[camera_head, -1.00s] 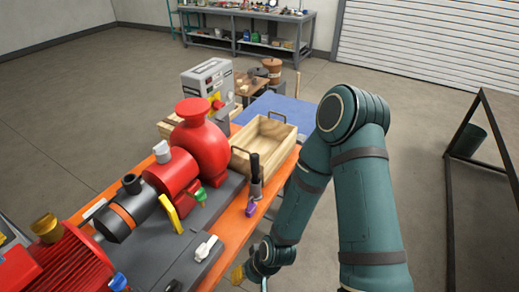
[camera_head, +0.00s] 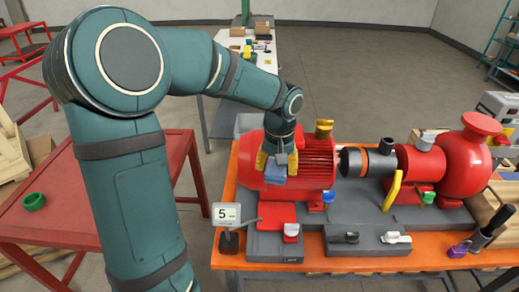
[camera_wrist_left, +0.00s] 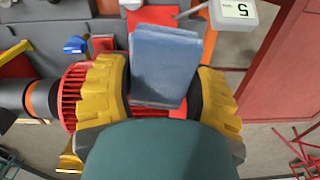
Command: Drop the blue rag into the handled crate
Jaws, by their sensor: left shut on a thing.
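The blue rag (camera_head: 277,178) is a folded blue cloth between the yellow fingers of my left gripper (camera_head: 278,164), above the front of the red motor (camera_head: 308,167). In the left wrist view the rag (camera_wrist_left: 165,65) shows large between the two yellow fingers. The wooden handled crate (camera_head: 483,206) is partly in view at the right edge of the head view, beyond the red pump and far from my left gripper. Its inside is mostly hidden.
The orange bench (camera_head: 330,261) carries the pump, motor and grey base. A display marked 5 (camera_head: 227,214) stands at the bench's left end. A red table (camera_head: 60,205) with a green ring (camera_head: 34,201) is at the left.

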